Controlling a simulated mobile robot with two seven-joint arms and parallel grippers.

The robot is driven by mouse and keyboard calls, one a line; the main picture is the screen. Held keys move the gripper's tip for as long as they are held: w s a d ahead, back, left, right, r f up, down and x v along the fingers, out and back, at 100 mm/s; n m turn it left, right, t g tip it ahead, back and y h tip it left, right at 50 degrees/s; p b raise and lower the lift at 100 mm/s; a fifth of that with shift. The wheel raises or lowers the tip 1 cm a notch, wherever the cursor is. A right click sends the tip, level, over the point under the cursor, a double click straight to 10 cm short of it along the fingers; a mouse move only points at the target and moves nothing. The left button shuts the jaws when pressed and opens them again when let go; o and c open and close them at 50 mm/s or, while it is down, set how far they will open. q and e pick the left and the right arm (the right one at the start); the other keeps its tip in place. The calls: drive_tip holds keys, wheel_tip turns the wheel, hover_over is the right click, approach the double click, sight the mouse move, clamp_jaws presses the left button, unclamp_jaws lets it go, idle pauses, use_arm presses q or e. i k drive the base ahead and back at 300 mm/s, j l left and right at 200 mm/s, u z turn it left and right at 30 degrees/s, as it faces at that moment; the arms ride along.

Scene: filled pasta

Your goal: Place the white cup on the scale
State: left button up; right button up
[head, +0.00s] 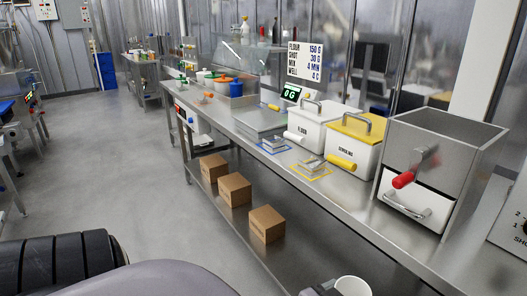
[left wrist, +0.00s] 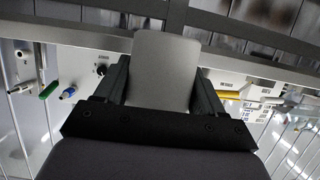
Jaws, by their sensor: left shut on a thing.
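The white cup (head: 353,287) shows at the bottom edge of the head view, partly cut off by the frame. My left gripper (head: 322,290) is beside it, mostly out of that view. In the left wrist view, my left gripper (left wrist: 163,95) has its two dark fingers on either side of the cup (left wrist: 165,65) and is shut on it. The scale (head: 258,120) is a flat metal platform farther along the bench, with a black display (head: 291,93) reading 0 G. Nothing is seen on its platform. My right gripper is in neither view.
On the steel bench (head: 365,222) stand a flour bin (head: 308,135), a semolina bin (head: 350,158) and a steel machine with a red handle (head: 404,179). Small metal items lie on blue and yellow outlined mats in front of the bins. Cardboard boxes (head: 235,190) sit on the lower shelf.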

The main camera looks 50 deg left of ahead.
sight(265, 117)
drive_tip(key=j, duration=0.5)
drive_tip(key=i+j, duration=0.15)
drive_tip(key=j, duration=0.35)
drive_tip(key=j+u, duration=0.1)
drive_tip(key=j, duration=0.4)
drive_tip(key=i+j, duration=0.15)
drive_tip(key=j, duration=0.35)
drive_tip(key=i+j, duration=0.1)
drive_tip(key=j, duration=0.4)
drive_tip(key=j+u, duration=0.1)
drive_tip(key=j, duration=0.4)
drive_tip(key=i+j, duration=0.15)
drive_tip(key=j, duration=0.35)
drive_tip(key=i+j, duration=0.1)
drive_tip(key=j, duration=0.4)
drive_tip(key=u, duration=0.05)
